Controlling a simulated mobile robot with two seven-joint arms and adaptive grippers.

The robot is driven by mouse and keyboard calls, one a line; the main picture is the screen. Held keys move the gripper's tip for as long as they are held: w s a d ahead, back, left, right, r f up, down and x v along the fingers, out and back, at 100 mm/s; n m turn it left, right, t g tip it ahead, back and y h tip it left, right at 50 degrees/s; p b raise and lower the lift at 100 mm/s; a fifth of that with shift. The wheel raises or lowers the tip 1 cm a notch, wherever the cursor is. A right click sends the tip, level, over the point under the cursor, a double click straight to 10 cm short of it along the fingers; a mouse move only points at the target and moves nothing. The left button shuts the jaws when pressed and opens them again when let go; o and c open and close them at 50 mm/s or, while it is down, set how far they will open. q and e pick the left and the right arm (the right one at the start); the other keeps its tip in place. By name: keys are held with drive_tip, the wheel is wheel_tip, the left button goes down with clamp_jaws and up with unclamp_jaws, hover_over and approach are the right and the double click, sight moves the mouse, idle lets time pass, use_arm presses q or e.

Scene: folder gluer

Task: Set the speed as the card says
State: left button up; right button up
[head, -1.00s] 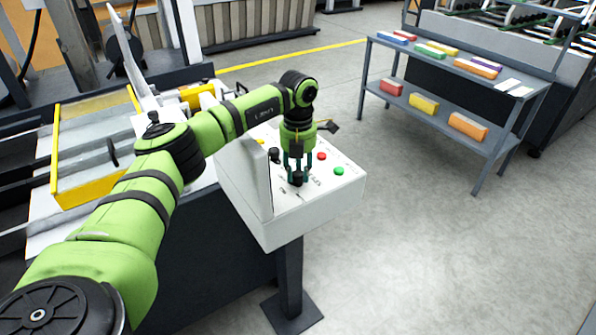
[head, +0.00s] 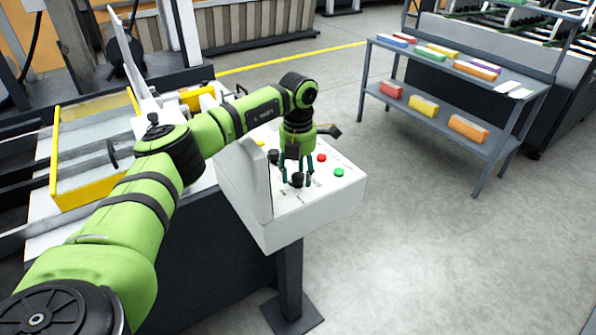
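The white control box (head: 315,225) stands on a dark post. Its sloped top carries a black knob (head: 297,180), a second black knob (head: 273,156), a red button (head: 322,157) and a green button (head: 339,172). My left gripper (head: 297,183) points down over the nearer knob. Its fingers are spread, one on each side of the knob, with gaps showing. The dial marks around the knob are too small to read. No card with a readable speed shows. My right gripper is out of view.
An upright white panel (head: 256,180) rises at the box's left side, close to my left gripper. The folder gluer with yellow rails (head: 90,192) lies to the left. A grey shelf table (head: 440,118) with coloured boxes stands back right. The floor between is clear.

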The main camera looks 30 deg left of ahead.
sight(298, 175)
use_arm(q)
drive_tip(key=shift+r, duration=0.25)
wheel_tip(298, 175, up, 12)
drive_tip(key=shift+f, duration=0.2)
drive_tip(key=shift+r, duration=0.1)
idle(0.6)
